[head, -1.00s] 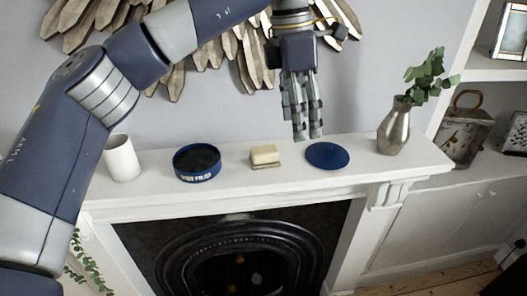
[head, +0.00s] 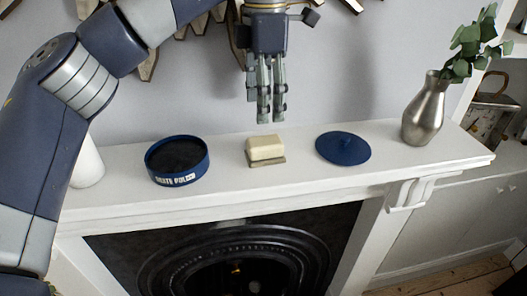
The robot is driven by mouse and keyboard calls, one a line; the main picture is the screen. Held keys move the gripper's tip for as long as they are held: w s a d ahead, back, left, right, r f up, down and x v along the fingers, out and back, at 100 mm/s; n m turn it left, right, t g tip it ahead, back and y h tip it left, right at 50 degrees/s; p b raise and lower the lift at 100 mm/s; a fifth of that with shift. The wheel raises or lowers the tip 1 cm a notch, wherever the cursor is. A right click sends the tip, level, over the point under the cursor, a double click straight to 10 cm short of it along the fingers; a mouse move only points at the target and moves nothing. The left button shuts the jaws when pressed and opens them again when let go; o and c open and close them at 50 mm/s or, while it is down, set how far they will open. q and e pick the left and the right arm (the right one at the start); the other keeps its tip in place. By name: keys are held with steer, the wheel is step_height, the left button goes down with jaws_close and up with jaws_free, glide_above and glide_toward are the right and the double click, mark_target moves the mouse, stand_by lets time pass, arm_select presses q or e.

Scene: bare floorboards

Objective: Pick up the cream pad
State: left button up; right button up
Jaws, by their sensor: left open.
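The cream pad (head: 265,146) is a small block with a darker tan layer beneath, resting on the white mantel shelf (head: 225,190). It sits between an open blue tin (head: 178,161) and a round blue lid (head: 343,149). My left gripper (head: 270,118) comes down from above with its fingers pointing down. It is open and empty, just above and behind the pad, and appears not to touch it. My right gripper does not show.
A white cup (head: 87,165) stands at the left, partly hidden by my arm. A metal vase (head: 424,112) with green leaves stands at the right end. A dark fireplace (head: 235,262) opens below. The front strip of the shelf is clear.

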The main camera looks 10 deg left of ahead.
mark_target(267, 140)
arm_select(q)
steer(key=f, duration=0.2)
steer(key=s+f, duration=0.1)
steer(key=shift+d+f, duration=0.2)
steer(key=shift+f, duration=0.2)
steer(key=shift+w+f+p, duration=0.15)
steer(key=shift+f+p, duration=0.15)
steer(key=shift+p, duration=0.2)
step_height(267, 140, down, 4)
steer(key=shift+d+f+p, duration=0.15)
steer(key=shift+p, duration=1)
steer(key=shift+f, duration=0.25)
steer(key=c, duration=1.2)
